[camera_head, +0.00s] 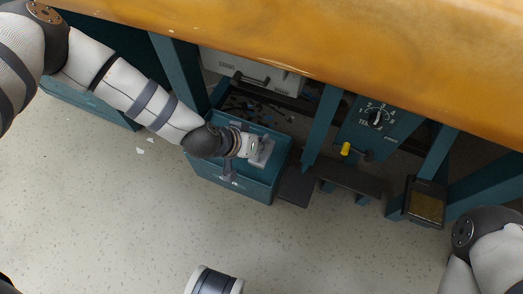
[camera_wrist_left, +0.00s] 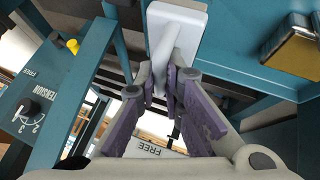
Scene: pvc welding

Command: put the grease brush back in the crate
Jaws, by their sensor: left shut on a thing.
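The grease brush (camera_head: 263,153) is a pale grey piece with a flat head. In the left wrist view its pale head (camera_wrist_left: 177,22) is at the top, and its handle runs down between the fingers. My left gripper (camera_head: 252,148) is shut on the handle; its purple-padded fingers also show in the left wrist view (camera_wrist_left: 164,85). The crate (camera_head: 245,187) is an open teal box below the bench, with small dark items inside. In the head view, the gripper and brush overlap the crate's opening; their height above it is hard to tell. My right gripper is out of view.
The orange bench top (camera_head: 330,35) overhangs the crate. Teal legs (camera_head: 321,125) and a dial panel (camera_head: 382,118) with a yellow knob (camera_head: 345,148) stand to the right. A tray with a yellow pad (camera_head: 427,207) is farther right. The speckled floor in front is mostly clear.

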